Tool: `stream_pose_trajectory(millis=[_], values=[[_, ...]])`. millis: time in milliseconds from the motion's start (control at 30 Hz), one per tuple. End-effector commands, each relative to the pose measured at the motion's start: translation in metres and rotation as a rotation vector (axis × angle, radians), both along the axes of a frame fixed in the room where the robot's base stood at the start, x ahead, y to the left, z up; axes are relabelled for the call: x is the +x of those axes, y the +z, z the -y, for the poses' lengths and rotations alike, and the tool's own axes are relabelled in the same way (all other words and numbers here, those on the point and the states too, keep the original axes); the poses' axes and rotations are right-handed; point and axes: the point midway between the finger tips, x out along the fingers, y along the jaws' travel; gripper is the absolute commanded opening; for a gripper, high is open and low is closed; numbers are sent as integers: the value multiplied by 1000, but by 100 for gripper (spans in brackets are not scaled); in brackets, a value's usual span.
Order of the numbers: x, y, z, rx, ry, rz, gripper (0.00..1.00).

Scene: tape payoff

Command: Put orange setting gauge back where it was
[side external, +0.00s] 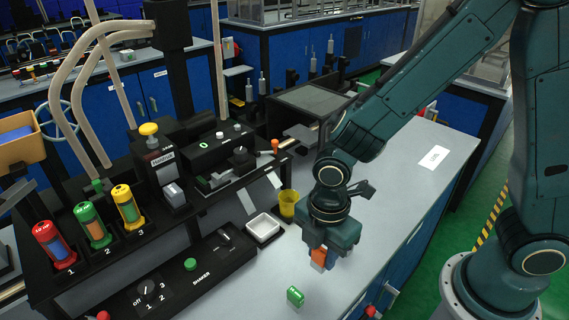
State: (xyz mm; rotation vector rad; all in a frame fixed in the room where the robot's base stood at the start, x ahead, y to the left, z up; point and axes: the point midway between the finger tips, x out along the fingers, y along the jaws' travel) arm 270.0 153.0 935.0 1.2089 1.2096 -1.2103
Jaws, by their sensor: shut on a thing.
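My gripper (323,268) points down above the light grey bench top, right of the white tray. It is shut on the orange setting gauge (319,256), a small orange block whose front face shows under the gripper body. The fingers and the rest of the gauge are partly hidden by the gripper. A small green block (295,297) with white lettering lies on the bench below and left of the gripper, apart from it.
A white square tray (263,228) and a yellow cup (289,203) stand left of my gripper. Further left is a black machine with a shaker panel (190,272), knobs and red, green and yellow cylinders. The bench top right of my gripper is mostly clear, with a white label (433,157).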

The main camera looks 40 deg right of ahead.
Motion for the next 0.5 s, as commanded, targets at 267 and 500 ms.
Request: stream_pose_trajectory(millis=[267, 500], values=[[0, -4, 0, 0, 0, 0, 0], [0, -24, 0, -1, 0, -2, 0]])
